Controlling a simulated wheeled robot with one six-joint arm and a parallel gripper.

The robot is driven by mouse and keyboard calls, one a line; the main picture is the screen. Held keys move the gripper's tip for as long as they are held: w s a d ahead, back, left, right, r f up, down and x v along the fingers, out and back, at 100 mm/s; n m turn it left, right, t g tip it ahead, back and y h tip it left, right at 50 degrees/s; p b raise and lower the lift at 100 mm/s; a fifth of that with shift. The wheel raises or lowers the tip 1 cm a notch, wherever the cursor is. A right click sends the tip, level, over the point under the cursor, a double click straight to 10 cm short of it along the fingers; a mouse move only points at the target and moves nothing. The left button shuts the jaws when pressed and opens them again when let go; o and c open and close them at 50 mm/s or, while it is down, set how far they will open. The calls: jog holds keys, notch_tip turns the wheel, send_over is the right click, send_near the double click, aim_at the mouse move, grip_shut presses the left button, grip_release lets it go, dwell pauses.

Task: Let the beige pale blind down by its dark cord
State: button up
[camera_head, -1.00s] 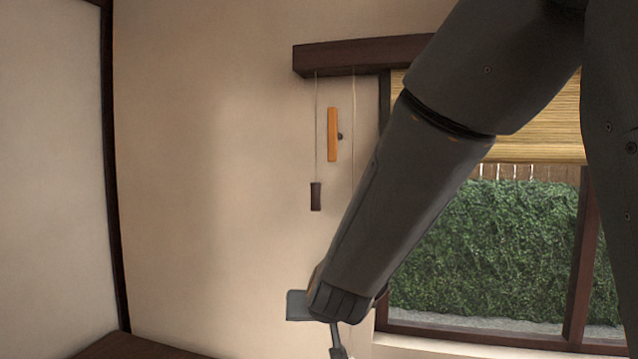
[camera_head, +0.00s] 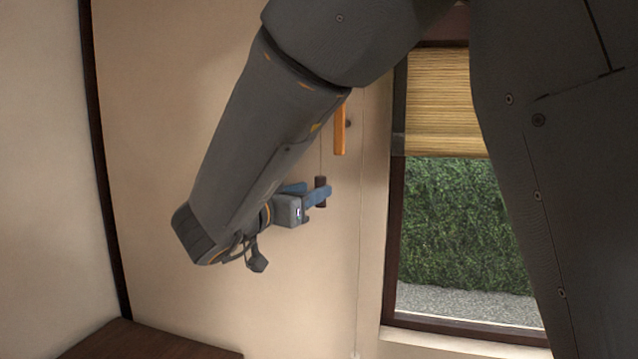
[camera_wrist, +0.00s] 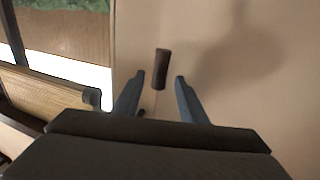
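The beige blind (camera_head: 440,100) hangs rolled partway over the window's upper part; its slats also show in the wrist view (camera_wrist: 45,88). A dark cylindrical pull (camera_head: 321,182) hangs on a thin cord by the wall. In the wrist view, the pull (camera_wrist: 162,66) appears between and slightly beyond the fingertips, a little tilted. My gripper (camera_head: 316,188) has its blue fingers on either side of the pull in the head view. The gripper (camera_wrist: 158,82) is open, with visible gaps beside the pull. My arm hides the cord's top.
An orange wooden cleat (camera_head: 340,130) is fixed to the wall above the pull. A second, lighter cord (camera_head: 360,220) runs down to its right. The window frame (camera_head: 390,235) stands farther right. A dark wooden surface (camera_head: 150,342) lies at lower left.

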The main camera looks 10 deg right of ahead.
aim_at(321, 206)
jog(key=shift+p+x, duration=0.6)
jog(key=shift+x, duration=1.7)
grip_shut()
